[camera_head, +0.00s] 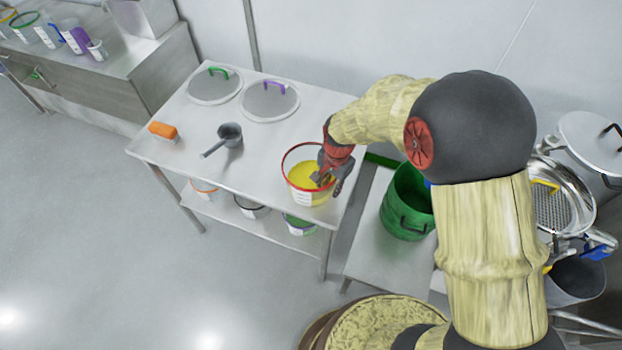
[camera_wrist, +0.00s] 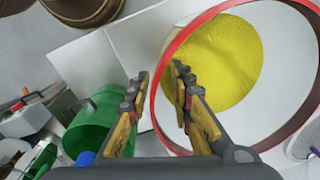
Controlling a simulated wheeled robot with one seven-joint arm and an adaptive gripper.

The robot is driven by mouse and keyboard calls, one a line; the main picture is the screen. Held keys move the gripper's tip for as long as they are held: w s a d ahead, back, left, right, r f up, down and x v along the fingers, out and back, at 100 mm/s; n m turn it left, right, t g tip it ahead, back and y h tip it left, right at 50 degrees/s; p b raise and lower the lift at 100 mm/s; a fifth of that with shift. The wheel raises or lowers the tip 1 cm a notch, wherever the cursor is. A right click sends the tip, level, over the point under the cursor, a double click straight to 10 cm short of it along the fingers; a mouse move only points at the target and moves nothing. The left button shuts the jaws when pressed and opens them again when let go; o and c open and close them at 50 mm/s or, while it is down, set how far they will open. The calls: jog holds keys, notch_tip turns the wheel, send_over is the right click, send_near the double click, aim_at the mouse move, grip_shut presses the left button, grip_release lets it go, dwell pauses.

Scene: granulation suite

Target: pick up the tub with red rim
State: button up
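The tub with red rim (camera_head: 303,196) stands on the steel table at its right end, with yellow material inside. My gripper (camera_head: 328,182) is at the right side of its rim, pointing down. In the wrist view, my gripper (camera_wrist: 160,72) is open, with a gap between its fingers. The red rim (camera_wrist: 168,42) passes through that gap: one finger shows over the tub's inside and the other outside it. I cannot tell whether either finger touches the wall.
On the table (camera_head: 185,105) are a grey scoop (camera_head: 231,135), an orange-handled brush (camera_head: 163,130) and two lids, with green (camera_head: 214,87) and purple (camera_head: 270,101) handles. A green bucket (camera_head: 405,200) stands close on the right. Tubs sit on the shelf below.

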jog(key=shift+c, duration=1.2)
grip_shut()
